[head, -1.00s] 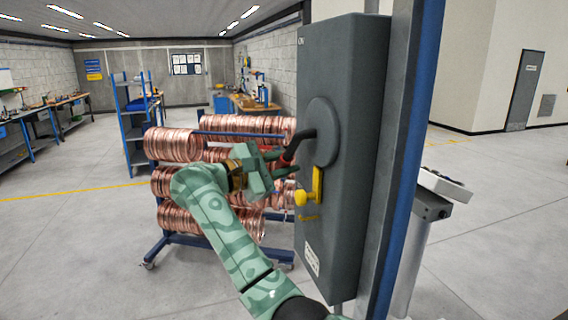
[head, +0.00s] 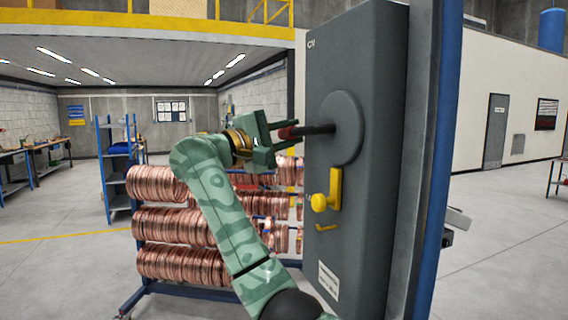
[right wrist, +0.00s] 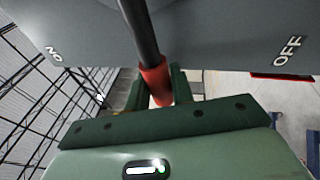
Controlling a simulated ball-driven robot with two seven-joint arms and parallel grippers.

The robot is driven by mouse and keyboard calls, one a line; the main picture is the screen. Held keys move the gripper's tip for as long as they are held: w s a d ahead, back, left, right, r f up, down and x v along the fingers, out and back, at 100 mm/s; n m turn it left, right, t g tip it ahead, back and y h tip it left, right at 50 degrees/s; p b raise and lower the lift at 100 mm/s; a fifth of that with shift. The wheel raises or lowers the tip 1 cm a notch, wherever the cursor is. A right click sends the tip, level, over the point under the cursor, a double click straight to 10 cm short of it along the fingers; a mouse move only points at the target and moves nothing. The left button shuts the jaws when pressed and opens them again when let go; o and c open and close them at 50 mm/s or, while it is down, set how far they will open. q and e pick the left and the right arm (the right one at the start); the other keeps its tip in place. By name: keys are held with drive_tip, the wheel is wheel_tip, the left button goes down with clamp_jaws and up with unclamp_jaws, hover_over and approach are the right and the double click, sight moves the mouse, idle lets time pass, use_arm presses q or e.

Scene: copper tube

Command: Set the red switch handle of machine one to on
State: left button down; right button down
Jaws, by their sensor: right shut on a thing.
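The switch box (head: 330,75) is a tall dark grey cabinet right of centre in the head view, with an ON mark at its top. A round disc (head: 350,115) on its face carries the switch lever, a black bar with a red handle (head: 288,133). The lever sticks out to the left, nearly level. My right gripper (head: 283,138) is shut on the red handle. In the right wrist view, the red handle (right wrist: 155,82) sits between the fingers (right wrist: 155,95), with ON at left and OFF at right. My left gripper is not in view.
A yellow latch with a knob (head: 320,202) juts out below the disc. A rack of copper coils (head: 170,225) stands behind my arm. A blue post (head: 447,150) runs along the box's right side. Open floor (head: 60,270) lies at the left.

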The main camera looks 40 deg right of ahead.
drive_tip(key=r+m+g, duration=0.1)
drive_tip(key=r+m, duration=0.1)
drive_tip(key=r+m+p, duration=0.1)
drive_tip(key=r+m, duration=0.1)
drive_tip(key=m, duration=0.1)
drive_tip(key=s+r+m+g, duration=0.1)
drive_tip(key=r+m, duration=0.2)
drive_tip(key=shift+a+g+h+p, duration=0.1)
drive_tip(key=shift+g+h+p, duration=0.2)
drive_tip(key=shift+h, duration=0.1)
drive_tip(key=r+m, duration=0.1)
drive_tip(key=s+m+g+p, duration=0.1)
drive_tip(key=shift+a+r+m, duration=0.15)
drive_tip(key=shift+r+m, duration=0.25)
drive_tip(key=shift+s+a+r+m+g+p, duration=0.15)
drive_tip(key=shift+s+r+m+g+p, duration=0.35)
drive_tip(key=shift+m, duration=0.8)
drive_tip(key=shift+s+r, duration=0.1)
drive_tip(key=shift+s, duration=0.05)
drive_tip(key=c, duration=1.3)
unclamp_jaws()
drive_tip(key=shift+o, duration=0.5)
drive_tip(key=shift+s, duration=0.15)
drive_tip(key=shift+a, duration=0.1)
